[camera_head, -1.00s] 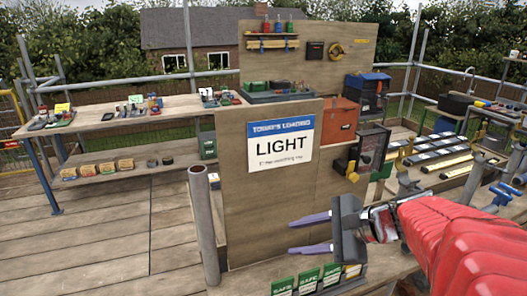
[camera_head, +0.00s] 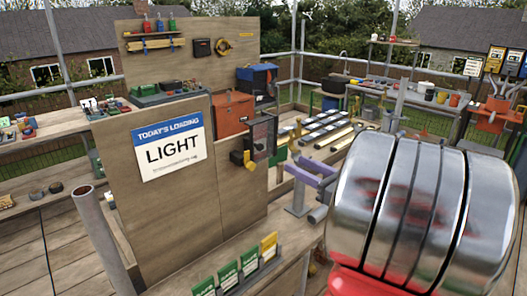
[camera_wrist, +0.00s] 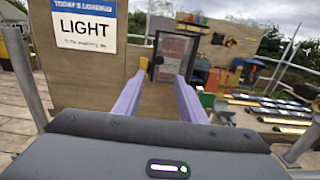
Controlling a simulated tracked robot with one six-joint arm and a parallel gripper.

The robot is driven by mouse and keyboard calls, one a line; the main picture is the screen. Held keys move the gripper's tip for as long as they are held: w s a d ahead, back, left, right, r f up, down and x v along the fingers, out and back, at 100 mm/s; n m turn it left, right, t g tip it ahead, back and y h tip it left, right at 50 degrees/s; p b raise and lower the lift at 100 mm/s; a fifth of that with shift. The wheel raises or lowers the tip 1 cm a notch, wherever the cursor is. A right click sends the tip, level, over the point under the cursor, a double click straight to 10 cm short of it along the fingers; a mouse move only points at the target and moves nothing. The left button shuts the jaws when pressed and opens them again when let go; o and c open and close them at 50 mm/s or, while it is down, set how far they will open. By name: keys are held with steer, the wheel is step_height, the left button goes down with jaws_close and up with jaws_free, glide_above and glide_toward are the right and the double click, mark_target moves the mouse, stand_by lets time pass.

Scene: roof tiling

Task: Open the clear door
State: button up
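The clear door (camera_head: 262,136) is a see-through panel in a dark frame, on a small box at the right edge of the plywood board. It also shows ahead in the wrist view (camera_wrist: 173,52), in a dark frame with something reddish behind it, and looks closed. A yellow and black fitting (camera_head: 243,159) sits at its lower left. My gripper (camera_head: 309,164) has two purple fingers spread apart, with nothing between them. In the wrist view my gripper (camera_wrist: 158,88) points toward the area below the door, short of it. The door's hinge side is unclear.
The plywood board (camera_head: 200,215) with a "LIGHT" sign (camera_head: 169,147) stands left of the door. Green and yellow cards (camera_head: 228,275) stand in front. An orange box (camera_head: 233,113) is behind the door. Solar-like panels (camera_head: 325,128) lie on the right.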

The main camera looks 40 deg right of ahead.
mark_target(262, 148)
steer(key=w, duration=1.4)
steer(key=shift+a, duration=0.25)
steer(key=shift+s, duration=0.1)
steer(key=shift+c, duration=0.4)
jaws_close()
steer(key=shift+a, duration=0.2)
steer(key=shift+d, duration=0.2)
